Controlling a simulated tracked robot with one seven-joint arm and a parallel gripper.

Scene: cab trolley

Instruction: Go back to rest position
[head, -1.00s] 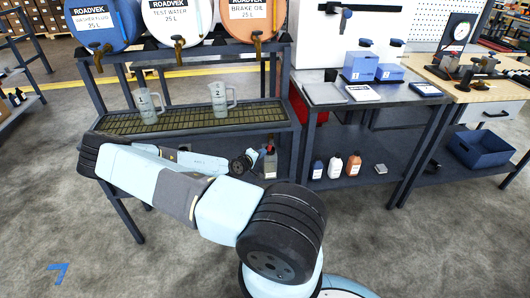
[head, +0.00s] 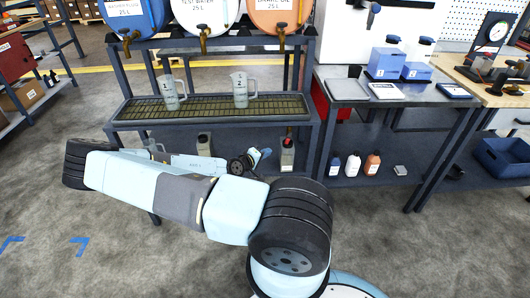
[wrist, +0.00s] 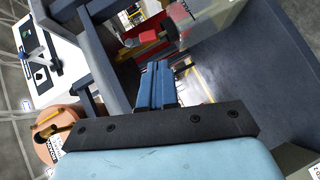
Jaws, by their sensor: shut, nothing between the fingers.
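My arm is folded low in front of the drum rack in the head view. My gripper (head: 262,155) is small and partly hidden there, close to the rack's lower shelf. In the wrist view my gripper (wrist: 157,72) shows its blue fingers side by side, shut, with nothing between them. I cannot tell whether it touches anything.
Two clear measuring jugs, one at left (head: 172,94) and one at right (head: 241,90), stand on the drip grate (head: 205,105) under the drums. Several small bottles (head: 353,165) stand under the right bench. Open floor (head: 60,210) lies to the left.

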